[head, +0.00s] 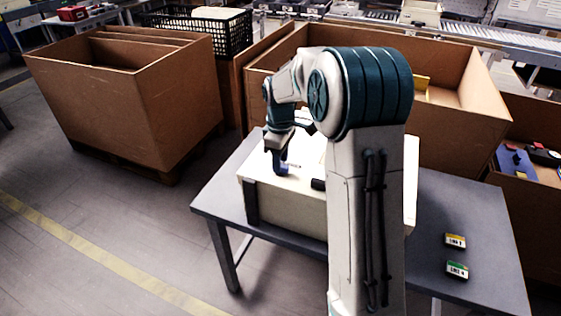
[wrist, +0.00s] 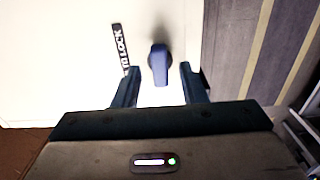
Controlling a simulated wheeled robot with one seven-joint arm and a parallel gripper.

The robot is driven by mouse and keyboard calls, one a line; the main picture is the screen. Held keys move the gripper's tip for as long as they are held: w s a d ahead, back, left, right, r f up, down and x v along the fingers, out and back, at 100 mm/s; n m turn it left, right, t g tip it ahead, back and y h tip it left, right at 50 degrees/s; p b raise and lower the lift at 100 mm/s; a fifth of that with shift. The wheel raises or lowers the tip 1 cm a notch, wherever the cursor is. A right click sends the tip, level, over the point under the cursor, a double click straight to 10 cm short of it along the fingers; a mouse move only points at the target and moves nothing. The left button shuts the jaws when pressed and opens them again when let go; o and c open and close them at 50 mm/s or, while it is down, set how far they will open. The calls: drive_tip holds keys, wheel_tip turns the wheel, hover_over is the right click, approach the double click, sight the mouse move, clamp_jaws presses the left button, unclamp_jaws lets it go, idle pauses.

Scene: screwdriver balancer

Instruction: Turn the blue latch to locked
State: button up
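The blue latch (wrist: 159,64) shows in the wrist view on the pale top of a box, its long side running up and down the picture. A dark label (wrist: 120,48) reading "TO LOCK" lies to its left. My gripper (wrist: 159,84) is open, with one finger on each side of the latch's lower end and gaps between; I cannot tell whether either touches. In the head view my gripper (head: 279,168) is low at the left part of the white box (head: 290,207), and the latch is mostly hidden behind it.
The white box stands on a grey table (head: 465,215). Two small labelled blocks, one yellow (head: 455,241) and one green (head: 457,270), lie at the table's right. Large cardboard bins (head: 150,100) stand to the left and behind. The table's right side is mostly clear.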

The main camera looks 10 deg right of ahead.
drive_tip(key=shift+f, duration=0.75)
clamp_jaws()
